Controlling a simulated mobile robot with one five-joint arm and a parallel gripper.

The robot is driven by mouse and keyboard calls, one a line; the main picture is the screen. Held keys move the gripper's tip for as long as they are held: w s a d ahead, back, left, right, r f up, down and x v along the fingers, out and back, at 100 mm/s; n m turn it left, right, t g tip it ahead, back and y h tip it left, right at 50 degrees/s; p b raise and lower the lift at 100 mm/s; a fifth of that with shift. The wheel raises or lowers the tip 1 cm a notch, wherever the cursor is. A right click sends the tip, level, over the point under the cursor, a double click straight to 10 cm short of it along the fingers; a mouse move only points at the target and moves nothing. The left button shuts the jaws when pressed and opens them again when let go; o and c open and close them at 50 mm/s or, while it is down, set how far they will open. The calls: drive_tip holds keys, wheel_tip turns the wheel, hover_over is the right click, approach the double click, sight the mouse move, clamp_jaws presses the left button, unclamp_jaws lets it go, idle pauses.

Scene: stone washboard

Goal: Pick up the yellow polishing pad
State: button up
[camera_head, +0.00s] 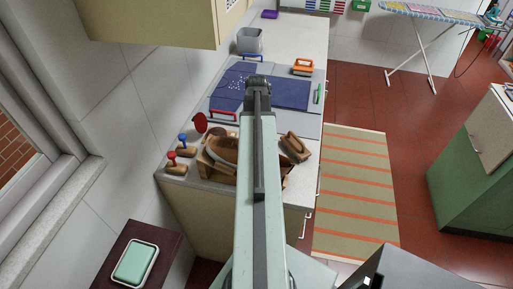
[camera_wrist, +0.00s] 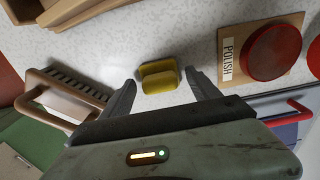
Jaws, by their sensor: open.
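The yellow polishing pad (camera_wrist: 158,77) shows in the wrist view as a small yellow block with a ridge across it, lying on the speckled counter. My gripper (camera_wrist: 157,88) is open, with one dark finger to the left of the pad and one to the right. The fingertips are close to the pad's sides, with a visible gap on each side. The pad is not held. In the head view, my arm covers that part of the counter and I cannot make out the pad there.
In the wrist view, a brush with a wooden handle (camera_wrist: 62,98) lies left of the pad. A wooden container edge (camera_wrist: 85,10) is above. The head view shows a blue mat (camera_head: 290,94) and an orange-handled brush (camera_head: 302,67).

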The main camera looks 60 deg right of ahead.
drive_tip(key=shift+r, duration=0.1)
drive_tip(key=c, duration=1.4)
wheel_tip(320, 180, up, 10)
drive_tip(key=p, duration=1)
drive_tip(key=shift+r+p, duration=0.15)
drive_tip(key=shift+p, duration=0.15)
wheel_tip(320, 180, down, 7)
drive_tip(key=b, duration=0.7)
wheel_tip(320, 180, up, 8)
drive_tip(key=p, duration=0.8)
wheel_tip(320, 180, down, 8)
drive_tip(key=b, duration=0.8)
drive_tip(key=shift+r, duration=0.15)
